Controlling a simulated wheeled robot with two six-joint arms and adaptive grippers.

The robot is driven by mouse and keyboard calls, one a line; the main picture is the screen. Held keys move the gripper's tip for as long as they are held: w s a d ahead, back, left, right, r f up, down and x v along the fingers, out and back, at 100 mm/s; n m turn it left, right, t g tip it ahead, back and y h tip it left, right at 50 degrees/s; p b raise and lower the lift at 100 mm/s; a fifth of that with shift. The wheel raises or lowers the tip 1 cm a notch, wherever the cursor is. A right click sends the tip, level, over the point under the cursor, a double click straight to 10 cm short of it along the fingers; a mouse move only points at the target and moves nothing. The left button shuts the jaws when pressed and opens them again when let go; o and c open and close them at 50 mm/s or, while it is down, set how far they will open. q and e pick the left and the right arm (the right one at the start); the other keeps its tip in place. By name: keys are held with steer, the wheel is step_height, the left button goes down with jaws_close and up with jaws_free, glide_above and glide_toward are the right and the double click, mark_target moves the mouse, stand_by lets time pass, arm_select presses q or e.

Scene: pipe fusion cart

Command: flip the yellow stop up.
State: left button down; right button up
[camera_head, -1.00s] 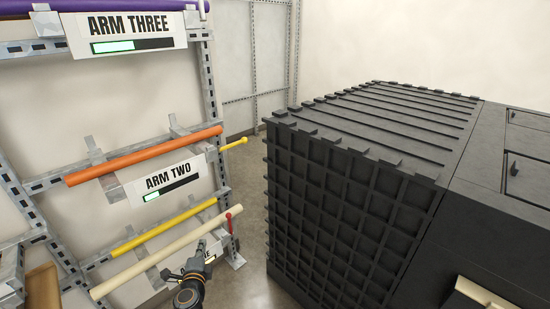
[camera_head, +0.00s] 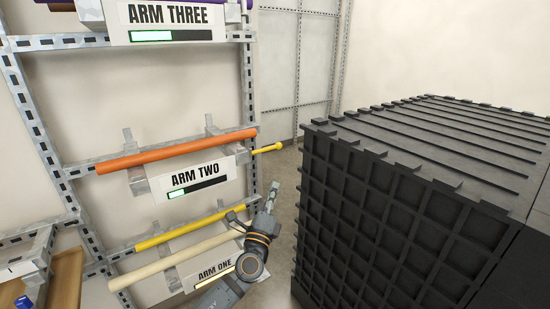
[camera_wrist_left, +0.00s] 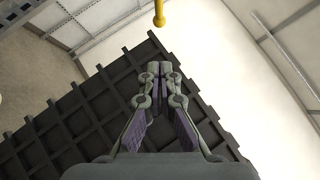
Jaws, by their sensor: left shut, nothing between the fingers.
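The yellow stop (camera_head: 267,149) is a short rod with a round knob, sticking out sideways near the right end of the ARM TWO level. It lies close to level, its knob end slightly higher. It also shows in the left wrist view (camera_wrist_left: 159,14) at the top edge, beyond the fingertips, with part cut off. My left gripper (camera_head: 273,187) is below the stop and apart from it, pointing up. In the wrist view its fingers (camera_wrist_left: 159,68) are together and hold nothing. My right gripper is not in view.
An orange pipe (camera_head: 180,151) lies on ARM TWO. A yellow pipe (camera_head: 178,230) and a cream pipe (camera_head: 175,262) lie lower, by ARM ONE. A large black ribbed block (camera_head: 370,210) stands close on the right. A narrow gap separates it from the rack (camera_head: 248,95).

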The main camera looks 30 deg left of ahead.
arm_select(q)
steer(key=p, duration=0.2)
glide_toward(277, 148)
steer(key=w+d, duration=0.1)
steer(key=w, duration=0.3)
steer(key=a+r, duration=0.1)
steer(key=w+a+r+p, duration=0.1)
steer(key=shift+w+a+p, duration=0.15)
steer(key=shift+a+p, duration=0.15)
